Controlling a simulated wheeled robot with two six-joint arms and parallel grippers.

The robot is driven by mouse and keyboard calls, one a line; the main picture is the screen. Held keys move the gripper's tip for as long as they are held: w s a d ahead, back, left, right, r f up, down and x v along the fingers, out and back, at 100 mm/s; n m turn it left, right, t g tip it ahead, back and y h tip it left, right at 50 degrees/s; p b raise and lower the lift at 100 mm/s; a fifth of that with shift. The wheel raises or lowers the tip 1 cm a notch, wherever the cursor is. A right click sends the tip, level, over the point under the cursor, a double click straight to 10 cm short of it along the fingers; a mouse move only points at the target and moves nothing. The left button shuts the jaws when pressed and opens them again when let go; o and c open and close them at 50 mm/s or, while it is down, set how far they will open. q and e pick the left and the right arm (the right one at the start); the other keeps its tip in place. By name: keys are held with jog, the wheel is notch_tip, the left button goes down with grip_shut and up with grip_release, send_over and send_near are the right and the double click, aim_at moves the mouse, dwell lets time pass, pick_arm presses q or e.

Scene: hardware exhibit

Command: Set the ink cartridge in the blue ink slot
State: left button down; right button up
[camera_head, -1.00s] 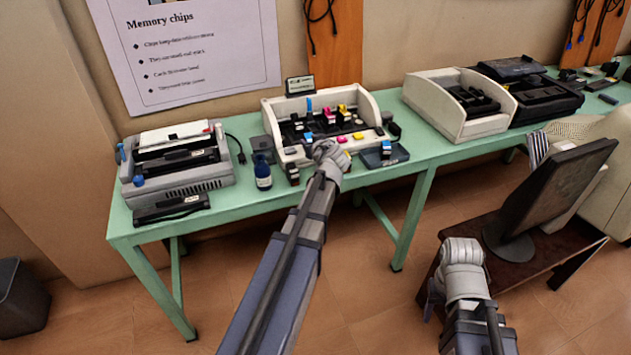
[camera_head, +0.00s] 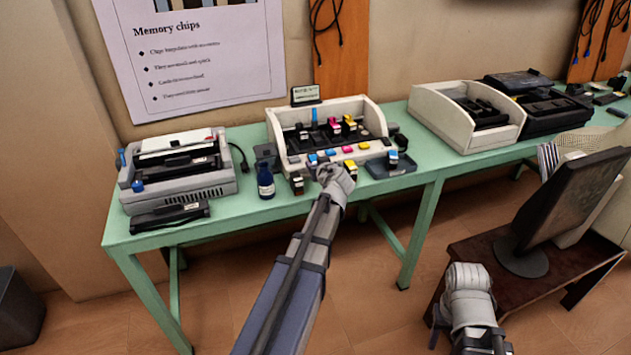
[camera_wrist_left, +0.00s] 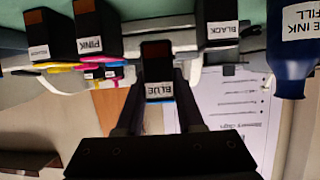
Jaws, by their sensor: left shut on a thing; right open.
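An open white printer (camera_head: 375,122) stands on the green table, with dark, pink (camera_head: 334,127) and yellow (camera_head: 349,125) cartridges in its carriage. A gap shows left of the pink one; I cannot read which slot it is. Blue, pink and yellow patches mark the printer's front edge. My left gripper (camera_head: 330,176) is in front of that edge. In the left wrist view its jaws (camera_wrist_left: 155,95) are shut on a dark ink cartridge (camera_wrist_left: 157,68) labelled BLUE, outside the carriage. My right gripper (camera_head: 466,280) is low, away from the table, open; its fingertips are hidden.
A blue refill bottle (camera_head: 265,180) and a black cartridge (camera_head: 297,184) stand left of my left gripper; a yellow cartridge (camera_head: 351,170) stands right. A grey printer (camera_head: 180,170) stands left. A monitor (camera_head: 565,205) is near my right arm.

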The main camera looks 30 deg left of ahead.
pick_arm(q)
jog(key=shift+f+b, duration=2.2)
jog(key=shift+f, duration=0.05)
jog(key=shift+f+b, duration=0.3)
jog(key=c, duration=0.5)
grip_release()
jog(key=shift+r, duration=0.15)
